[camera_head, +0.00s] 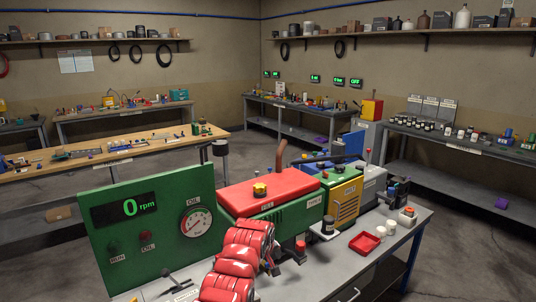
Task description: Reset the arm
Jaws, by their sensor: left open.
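My left arm, with rounded red covers, rises from the bottom middle in the head view. Its dark gripper (291,252) is at the arm's far end, in front of the green and red machine. The gripper is small here, and it appears open with nothing visible between its fingers. My right gripper is not in view.
A green panel (150,228) with a gauge and a "0 rpm" display stands left of my arm. Behind are a machine with a red tank (267,190) and a yellow unit (343,202). A red tray (364,243) lies right on the grey bench (345,277).

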